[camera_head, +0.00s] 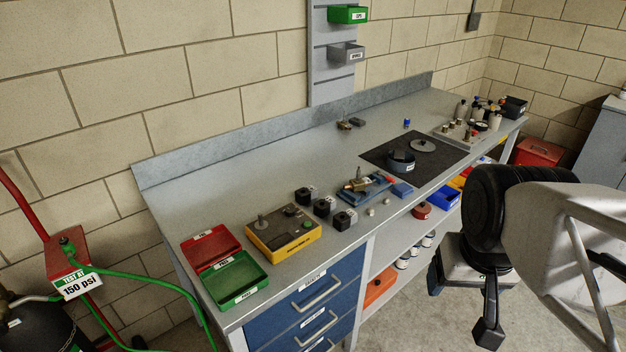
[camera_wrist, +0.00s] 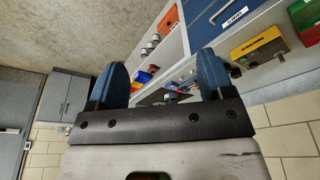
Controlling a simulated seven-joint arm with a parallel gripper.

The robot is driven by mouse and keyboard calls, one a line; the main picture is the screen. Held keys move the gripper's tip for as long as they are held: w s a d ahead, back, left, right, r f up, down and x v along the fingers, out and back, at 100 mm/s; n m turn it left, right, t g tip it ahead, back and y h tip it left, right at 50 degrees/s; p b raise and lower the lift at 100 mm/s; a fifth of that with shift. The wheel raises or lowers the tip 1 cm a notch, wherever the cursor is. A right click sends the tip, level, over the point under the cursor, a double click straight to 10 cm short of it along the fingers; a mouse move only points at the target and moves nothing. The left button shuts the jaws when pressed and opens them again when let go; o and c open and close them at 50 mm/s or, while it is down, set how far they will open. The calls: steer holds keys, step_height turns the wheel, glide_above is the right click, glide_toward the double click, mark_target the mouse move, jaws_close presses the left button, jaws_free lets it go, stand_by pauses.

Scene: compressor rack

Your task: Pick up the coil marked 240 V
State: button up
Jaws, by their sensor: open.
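Three small black coils stand in a row on the grey bench in the camera_head view: a back one (camera_head: 303,196), a middle one (camera_head: 322,207) and a front one (camera_head: 345,219). Each has a small pale label, too small to read, so I cannot tell which is marked 240 V. My gripper (camera_head: 462,310) is open and empty, out in front of the bench at the right, well apart from the coils. In the camera_wrist view my gripper (camera_wrist: 158,85) shows its two blue fingers spread wide with nothing between them.
A yellow tester (camera_head: 283,234) and red and green trays (camera_head: 236,278) stand left of the coils. A blue fixture with a brass valve (camera_head: 360,186) stands to their right, near small loose parts. A black mat (camera_head: 415,152) lies further right. The rear left bench is clear.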

steer(key=m+g, duration=0.3)
steer(key=m, duration=0.6)
glide_above(306, 190)
steer(key=f, duration=1.5)
steer(key=shift+s+d+f, duration=0.15)
steer(key=shift+d+f, duration=0.1)
steer(key=shift+f, duration=0.05)
steer(key=shift+w+a+f, duration=0.2)
steer(key=shift+f, duration=0.05)
steer(key=shift+f, duration=1.3)
